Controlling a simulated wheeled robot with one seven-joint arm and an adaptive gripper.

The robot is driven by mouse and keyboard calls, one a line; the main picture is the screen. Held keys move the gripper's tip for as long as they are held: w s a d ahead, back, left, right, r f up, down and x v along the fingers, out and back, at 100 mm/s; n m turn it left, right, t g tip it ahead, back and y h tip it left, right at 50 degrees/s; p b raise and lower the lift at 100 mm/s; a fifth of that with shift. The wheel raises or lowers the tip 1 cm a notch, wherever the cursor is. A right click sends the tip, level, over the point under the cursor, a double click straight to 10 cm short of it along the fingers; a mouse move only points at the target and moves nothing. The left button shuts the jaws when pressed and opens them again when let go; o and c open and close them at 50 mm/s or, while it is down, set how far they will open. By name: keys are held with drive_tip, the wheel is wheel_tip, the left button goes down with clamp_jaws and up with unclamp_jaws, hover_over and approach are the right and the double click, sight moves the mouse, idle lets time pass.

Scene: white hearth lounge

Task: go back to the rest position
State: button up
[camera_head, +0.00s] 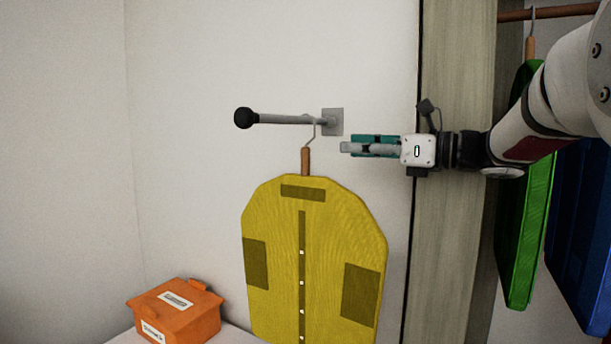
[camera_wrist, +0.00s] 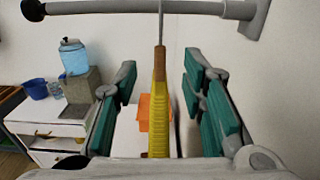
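My gripper (camera_head: 345,148) is in the upper middle of the head view, pointing left, just right of the yellow garment's hanger. In the wrist view my gripper (camera_wrist: 160,100) shows its two teal-padded fingers wide apart, with nothing touching them. The yellow garment (camera_head: 315,250) hangs by a wooden-necked hanger (camera_head: 305,160) from a grey wall peg (camera_head: 290,119) with a black knob. In the wrist view the yellow garment (camera_wrist: 158,110) appears edge-on between the fingers, farther out, with clear gaps on both sides.
An orange box (camera_head: 178,312) sits on a white surface at lower left. A wooden panel (camera_head: 450,240) stands behind my arm. A green garment (camera_head: 525,200) and a blue garment (camera_head: 585,230) hang at right. A white cabinet (camera_wrist: 45,120) and blue water container (camera_wrist: 74,58) stand farther off.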

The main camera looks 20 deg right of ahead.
wheel_tip(320, 180, up, 5)
drive_tip(key=w+d+m+t+h, duration=0.15)
drive_tip(key=m+t+h, duration=0.5)
drive_tip(key=m, duration=0.65)
drive_tip(key=s+d+f+m+g+h, duration=0.1)
drive_tip(key=s+d+f+m+h, duration=0.2)
drive_tip(key=m, duration=0.5)
drive_tip(key=s+f+m+g+h, duration=0.1)
drive_tip(key=s+f+m+h, duration=0.15)
drive_tip(key=m+h, duration=0.4)
drive_tip(key=s+a+f+m+g+y, duration=0.1)
drive_tip(key=s+a+f+m+g, duration=0.3)
drive_tip(key=s+f+m, duration=0.2)
drive_tip(key=s+a+f+m+g+y, duration=0.1)
drive_tip(key=s+a+f+m+g, duration=0.2)
drive_tip(key=s+f, duration=0.6)
drive_tip(key=s+a+f+m+g+y, duration=0.1)
drive_tip(key=s+a+f+m+g, duration=0.3)
drive_tip(key=s+f+m, duration=0.4)
drive_tip(key=shift+s+a+f+m+g, duration=0.15)
drive_tip(key=shift+s+a+m+g, duration=0.2)
drive_tip(key=shift+s, duration=0.5)
drive_tip(key=shift+d, duration=0.1)
